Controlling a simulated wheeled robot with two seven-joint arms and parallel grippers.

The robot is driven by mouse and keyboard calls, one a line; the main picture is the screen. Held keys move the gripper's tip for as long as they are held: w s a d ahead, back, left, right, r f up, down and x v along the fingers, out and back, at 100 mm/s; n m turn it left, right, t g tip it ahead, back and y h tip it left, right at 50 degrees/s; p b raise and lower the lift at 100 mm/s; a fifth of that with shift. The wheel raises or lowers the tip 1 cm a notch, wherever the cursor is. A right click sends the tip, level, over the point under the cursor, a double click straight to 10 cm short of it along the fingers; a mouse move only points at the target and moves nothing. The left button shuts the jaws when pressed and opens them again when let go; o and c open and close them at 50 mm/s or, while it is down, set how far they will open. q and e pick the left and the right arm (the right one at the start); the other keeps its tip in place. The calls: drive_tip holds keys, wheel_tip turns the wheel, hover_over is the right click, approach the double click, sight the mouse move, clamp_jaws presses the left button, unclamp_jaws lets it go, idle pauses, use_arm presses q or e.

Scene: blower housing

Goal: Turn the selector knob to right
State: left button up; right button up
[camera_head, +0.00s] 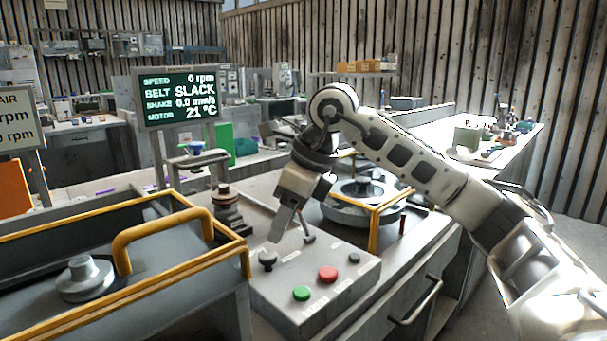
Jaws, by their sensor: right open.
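A grey control box (332,300) stands in the middle foreground. My left gripper is not in view.
The box also carries a green button (301,293), a red button (328,274) and a small black knob (354,258). A yellow-railed housing (190,285) stands close on the left. A screen (180,97) reads 0 rpm and belt slack.

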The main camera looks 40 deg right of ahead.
drive_tip(key=v, duration=0.9)
drive_tip(key=shift+r+p, duration=0.25)
drive_tip(key=shift+p, duration=0.2)
